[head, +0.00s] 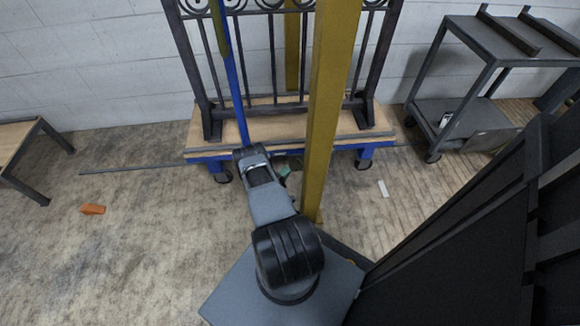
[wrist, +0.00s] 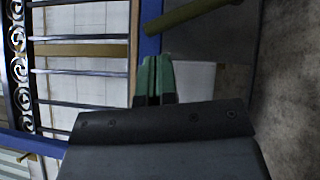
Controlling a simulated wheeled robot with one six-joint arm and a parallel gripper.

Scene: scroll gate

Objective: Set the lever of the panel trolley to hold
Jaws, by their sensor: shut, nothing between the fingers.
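The panel trolley (head: 190,160) has a blue frame, a wooden deck and dark casters, and carries a black scroll gate (head: 271,60). Its blue edge (wrist: 151,20) runs down the wrist view. An olive-yellow rod (wrist: 195,15) slants out from beside that edge; it may be the lever, but I cannot tell its setting. My gripper, with green fingers (wrist: 155,80), is shut and empty, close to the trolley edge and apart from the rod in the picture. In the head view the fingers are mostly hidden behind my arm.
A yellow post (head: 332,100) stands right of my arm, in front of the trolley. A blue pole (head: 237,90) rises left of it. A dark shelf cart (head: 470,85) stands right, a bench (head: 22,145) left. An orange block (head: 93,209) lies on open floor at left.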

